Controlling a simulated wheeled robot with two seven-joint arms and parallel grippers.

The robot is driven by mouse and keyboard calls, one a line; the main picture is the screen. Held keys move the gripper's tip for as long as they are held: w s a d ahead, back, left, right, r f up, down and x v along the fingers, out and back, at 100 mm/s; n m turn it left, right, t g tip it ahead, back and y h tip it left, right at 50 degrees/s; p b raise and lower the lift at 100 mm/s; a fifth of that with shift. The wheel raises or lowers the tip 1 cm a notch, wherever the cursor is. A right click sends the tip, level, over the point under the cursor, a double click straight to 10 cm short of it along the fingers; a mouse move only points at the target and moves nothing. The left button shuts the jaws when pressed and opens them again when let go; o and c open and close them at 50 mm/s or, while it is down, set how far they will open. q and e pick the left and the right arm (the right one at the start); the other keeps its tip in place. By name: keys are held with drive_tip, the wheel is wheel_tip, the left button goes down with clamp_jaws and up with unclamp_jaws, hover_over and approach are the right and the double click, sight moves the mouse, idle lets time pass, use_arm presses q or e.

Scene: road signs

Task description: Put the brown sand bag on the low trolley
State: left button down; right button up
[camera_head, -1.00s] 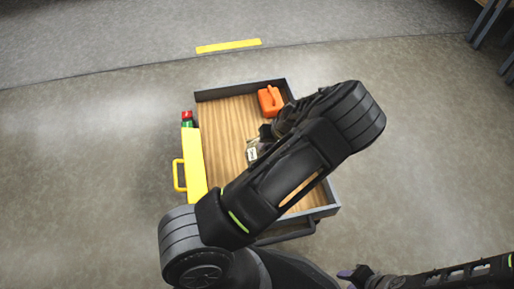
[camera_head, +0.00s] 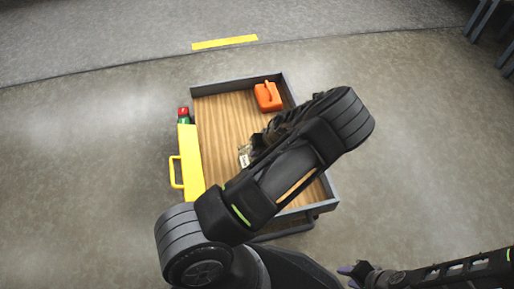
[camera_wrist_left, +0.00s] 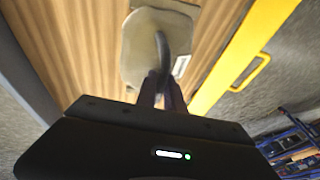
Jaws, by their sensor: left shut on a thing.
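The low trolley (camera_head: 219,104) has a wooden deck with a grey rim. The brown sand bag (camera_wrist_left: 140,50) looks tan-grey in the left wrist view, with a dark strap and a white label. My left gripper (camera_wrist_left: 162,88) is shut on the bag at its strap, over the wooden deck. In the head view my left arm covers the gripper and most of the bag; only a labelled edge of the bag (camera_head: 244,156) shows. I cannot tell whether the bag touches the deck. My right gripper (camera_head: 354,272) is low in the head view, away from the trolley; its jaws are unclear.
An orange canister (camera_head: 268,97) stands at the deck's far right corner. The deck's left part is clear. A yellow strip (camera_head: 224,42) marks the floor beyond.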

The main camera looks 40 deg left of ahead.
use_arm(q)
drive_tip(key=shift+w+a+f, duration=0.1)
drive_tip(key=shift+f, duration=0.4)
drive_tip(key=shift+f+b, duration=0.75)
drive_tip(key=shift+f, duration=1.15)
drive_tip(key=c, duration=1.5)
unclamp_jaws()
drive_tip(key=shift+o, duration=0.2)
drive_tip(key=shift+r, duration=0.1)
drive_tip(key=p+v, duration=0.3)
drive_tip(key=v, duration=0.9)
drive_tip(key=shift+p, duration=0.4)
